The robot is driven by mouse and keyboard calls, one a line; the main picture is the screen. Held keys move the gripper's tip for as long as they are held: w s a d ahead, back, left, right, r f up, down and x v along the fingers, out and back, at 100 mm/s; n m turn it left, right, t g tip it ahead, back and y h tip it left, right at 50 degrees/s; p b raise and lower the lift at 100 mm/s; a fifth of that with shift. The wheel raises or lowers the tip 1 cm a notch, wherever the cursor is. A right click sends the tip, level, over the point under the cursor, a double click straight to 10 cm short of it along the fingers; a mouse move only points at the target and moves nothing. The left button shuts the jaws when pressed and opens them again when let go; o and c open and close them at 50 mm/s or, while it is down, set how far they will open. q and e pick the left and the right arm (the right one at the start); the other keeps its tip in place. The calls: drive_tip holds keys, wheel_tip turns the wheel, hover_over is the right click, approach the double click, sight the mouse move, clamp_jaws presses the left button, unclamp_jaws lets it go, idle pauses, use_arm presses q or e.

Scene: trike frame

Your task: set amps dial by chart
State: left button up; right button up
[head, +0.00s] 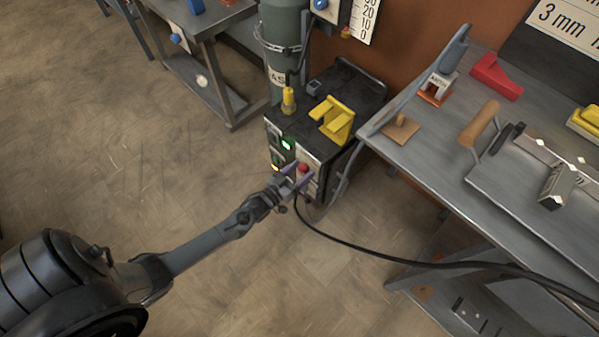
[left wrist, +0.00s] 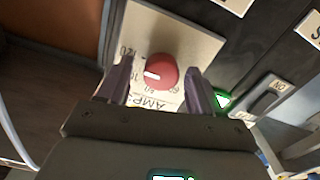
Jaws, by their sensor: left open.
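The red amps dial (head: 303,168) is on the front of the black welder (head: 345,85). In the left wrist view the dial (left wrist: 163,72) sits on a pale plate (left wrist: 185,35) lettered AMPS, seen upside down. Its white mark points left, near a number starting with 10 that is partly hidden by a finger. My left gripper (head: 296,176) is open, its purple fingers on either side of the dial; in the left wrist view the gripper (left wrist: 157,68) straddles it, contact unclear. A sign (head: 562,22) reading 3 mm is cut off at the top right. My right gripper is out of view.
A green light (head: 287,144) glows beside the dial, and a rocker switch (left wrist: 268,97) is close to the right finger. A black cable (head: 400,258) runs below the gripper.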

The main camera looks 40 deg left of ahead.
use_arm(q)
drive_tip(key=shift+a, duration=0.1)
drive_tip(key=c, duration=1.1)
drive_tip(key=shift+o, duration=0.2)
